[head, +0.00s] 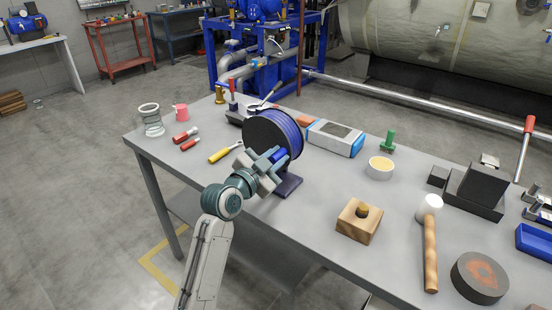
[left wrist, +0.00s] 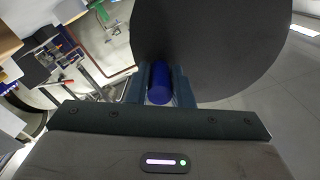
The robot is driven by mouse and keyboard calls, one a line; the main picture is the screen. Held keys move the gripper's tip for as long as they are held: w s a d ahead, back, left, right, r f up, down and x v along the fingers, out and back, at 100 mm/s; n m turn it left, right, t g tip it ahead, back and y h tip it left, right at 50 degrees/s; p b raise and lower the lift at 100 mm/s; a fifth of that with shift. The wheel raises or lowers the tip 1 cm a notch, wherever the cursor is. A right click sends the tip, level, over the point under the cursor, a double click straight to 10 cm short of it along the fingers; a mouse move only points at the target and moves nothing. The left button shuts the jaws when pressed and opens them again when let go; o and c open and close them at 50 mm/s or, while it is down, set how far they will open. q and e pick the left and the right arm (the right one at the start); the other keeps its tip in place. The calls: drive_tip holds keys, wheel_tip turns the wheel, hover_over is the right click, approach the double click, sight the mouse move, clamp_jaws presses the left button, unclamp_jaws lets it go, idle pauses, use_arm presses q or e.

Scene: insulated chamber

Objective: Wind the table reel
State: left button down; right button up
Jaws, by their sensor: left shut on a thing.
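The table reel (head: 286,132) stands on the grey workbench. It has a dark round side disc (left wrist: 215,40) and blue line wound on it, and sits on a dark base (head: 288,186). My left gripper (head: 274,160) is at the near side of the reel, shut on its blue crank handle (left wrist: 158,84). The handle shows between the two fingers in the left wrist view. It also shows in the head view (head: 281,156), partly covered by the fingers. My right gripper is not in view.
A yellow screwdriver (head: 225,152), red-handled tools (head: 186,135) and a white spring-like coil (head: 151,119) lie left of the reel. A blue-and-white box (head: 336,138) is close behind right. A wooden block (head: 359,221) and mallet (head: 430,245) are right. Bench between reel and block is clear.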

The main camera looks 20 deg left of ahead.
use_arm(q)
drive_tip(key=c, duration=1.3)
unclamp_jaws()
drive_tip(key=shift+s+a+f, duration=0.1)
drive_tip(key=shift+s+a, duration=0.05)
drive_tip(key=shift+s, duration=0.2)
drive_tip(key=b+v, duration=0.1)
drive_tip(key=v, duration=0.9)
drive_tip(key=shift+b, duration=0.4)
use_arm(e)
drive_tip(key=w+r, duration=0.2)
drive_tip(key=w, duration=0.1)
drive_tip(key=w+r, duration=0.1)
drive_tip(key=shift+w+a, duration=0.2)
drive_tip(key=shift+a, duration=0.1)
